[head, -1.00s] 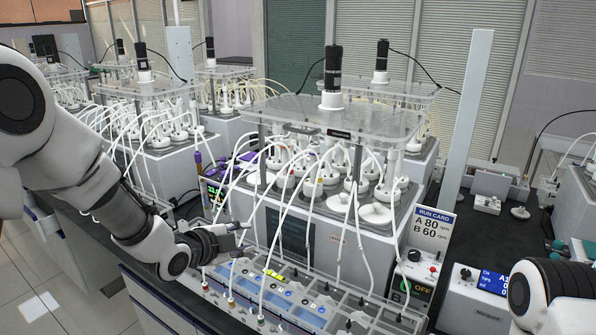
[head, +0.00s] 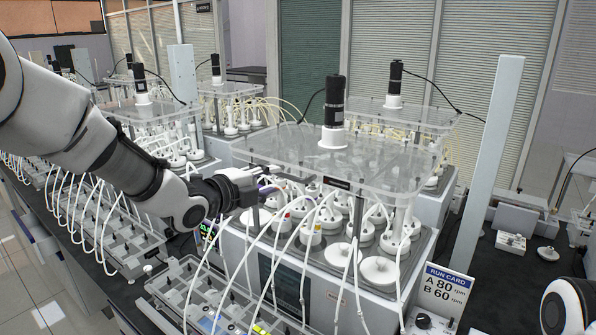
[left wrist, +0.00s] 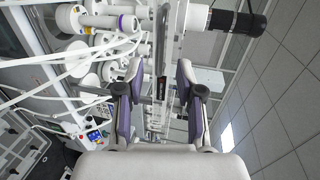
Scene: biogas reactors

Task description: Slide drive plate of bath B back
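The clear drive plate (head: 330,158) of the nearest bath lies level above its white vessels, with a black motor (head: 334,100) standing on it. No letter on this bath is readable. My left gripper (head: 268,184) is at the plate's left front edge, over the vessels. In the left wrist view its two purple-padded fingers (left wrist: 157,95) are apart. The plate shows there nearly edge-on (left wrist: 166,50), in line with the gap. Whether the fingers touch it cannot be told. My right gripper is out of view; only part of that arm shows at lower right.
White tubes (head: 283,235) hang in front of the vessels, close under my left gripper. A tray rack (head: 215,300) stands below. A RUN CARD (head: 446,288) reads A 80 rpm, B 60 rpm. A tall pale post (head: 485,170) stands right of the bath. Other baths stand behind and left.

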